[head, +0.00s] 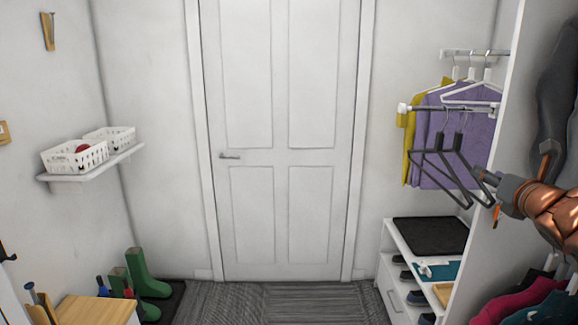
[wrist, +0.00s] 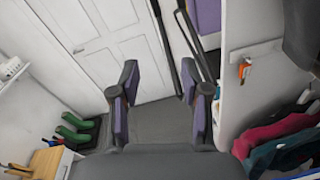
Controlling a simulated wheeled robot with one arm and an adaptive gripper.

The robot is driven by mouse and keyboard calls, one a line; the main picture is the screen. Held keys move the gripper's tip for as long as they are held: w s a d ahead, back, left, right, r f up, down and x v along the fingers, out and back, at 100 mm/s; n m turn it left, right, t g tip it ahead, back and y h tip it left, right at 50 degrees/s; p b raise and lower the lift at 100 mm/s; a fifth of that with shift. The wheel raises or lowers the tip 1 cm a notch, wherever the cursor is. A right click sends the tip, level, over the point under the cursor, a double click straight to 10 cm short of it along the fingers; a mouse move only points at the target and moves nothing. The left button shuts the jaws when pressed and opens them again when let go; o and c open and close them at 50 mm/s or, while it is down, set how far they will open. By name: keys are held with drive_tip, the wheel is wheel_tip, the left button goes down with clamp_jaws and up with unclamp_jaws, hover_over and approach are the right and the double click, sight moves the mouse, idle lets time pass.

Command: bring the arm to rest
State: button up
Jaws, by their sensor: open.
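My gripper (head: 492,188) is at the right of the head view, on my orange-brown arm that comes in from the right edge. It is close to the lower ends of the dark hangers (head: 455,165); whether it touches them I cannot tell. In the wrist view my gripper (wrist: 159,78) has its two dark fingers wide apart, with nothing between them but the floor and door behind. Dark bars, seemingly the hangers (wrist: 190,50), pass just beyond the right finger.
A white side panel (head: 490,240) stands beside the arm, with hanging clothes at the right edge. A shoe bench (head: 395,250) is below the rail. The wall shelf (head: 95,170) holds two white baskets. Green boots (head: 148,275) stand left. The grey carpet (head: 300,300) before the white door is clear.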

drive_tip(key=s+a+f+m+g+h, duration=0.1)
drive_tip(key=s+a+f+m+g, duration=0.4)
drive_tip(key=a+f+m, duration=0.3)
drive_tip(key=s+a+f+m+g, duration=0.4)
drive_tip(key=a+f+m+g, duration=0.1)
drive_tip(key=f+m, duration=0.55)
drive_tip(key=s+a+f+m+g+y, duration=0.1)
drive_tip(key=s+a+f+m+g, duration=0.2)
drive_tip(key=s, duration=0.5)
drive_tip(key=s+a+f+m+g+y, duration=0.1)
drive_tip(key=s+a+f+m+g, duration=0.2)
drive_tip(key=s+a+m, duration=0.2)
drive_tip(key=s+a+f+m+g+y, duration=0.1)
drive_tip(key=s+a+m, duration=0.4)
drive_tip(key=s, duration=0.8)
drive_tip(key=a+f+g, duration=0.1)
drive_tip(key=a, duration=0.2)
drive_tip(key=shift+s+a+f+g, duration=0.15)
drive_tip(key=shift+f+g, duration=0.25)
